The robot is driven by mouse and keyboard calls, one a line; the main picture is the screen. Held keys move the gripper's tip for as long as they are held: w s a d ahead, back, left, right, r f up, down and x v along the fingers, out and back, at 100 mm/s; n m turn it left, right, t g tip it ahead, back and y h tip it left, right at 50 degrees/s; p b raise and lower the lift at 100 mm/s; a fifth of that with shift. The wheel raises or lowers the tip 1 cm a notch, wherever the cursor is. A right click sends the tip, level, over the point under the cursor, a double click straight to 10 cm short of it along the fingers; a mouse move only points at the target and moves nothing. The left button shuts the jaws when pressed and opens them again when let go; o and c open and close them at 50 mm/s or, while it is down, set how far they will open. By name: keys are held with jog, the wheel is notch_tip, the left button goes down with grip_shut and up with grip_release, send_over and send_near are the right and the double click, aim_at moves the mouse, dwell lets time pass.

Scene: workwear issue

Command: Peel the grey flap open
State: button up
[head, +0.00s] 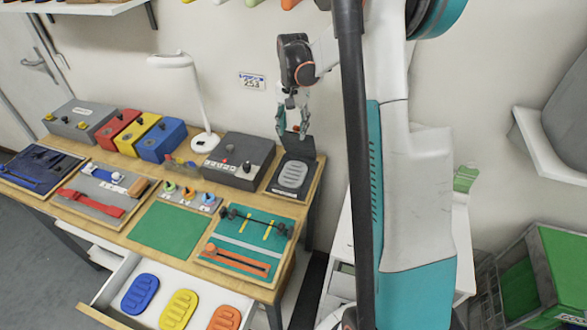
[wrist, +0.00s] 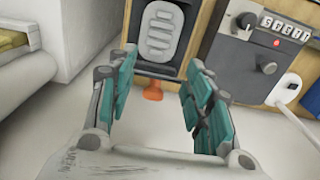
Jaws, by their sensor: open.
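A light grey ribbed oval pad (head: 292,175), the likeliest grey flap, lies on a dark plate (head: 280,190) at the table's right end. It also shows at the top of the wrist view (wrist: 162,35), lying flat. A dark upright block (head: 301,145) stands behind it. My gripper (head: 292,130) is above and behind the pad, near the block, fingers pointing down. In the wrist view its teal fingers (wrist: 157,82) are apart, with an orange knob-like piece (wrist: 153,90) seen between the fingertips. I cannot tell whether they touch it. The pad is beyond the fingers.
A grey control box (head: 238,160) with a knob stands left of the plate. In front lie a green mat (head: 173,230) and a teal board (head: 245,243) with straps. An open drawer (head: 150,275) holds blue, yellow and orange ribbed pads.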

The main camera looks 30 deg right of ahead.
notch_tip(320, 180, up, 6)
jog(key=a+p, duration=0.1)
jog(key=p, duration=0.2)
jog(key=shift+s, duration=0.45)
jog(key=shift+a, duration=0.15)
dwell(0.4)
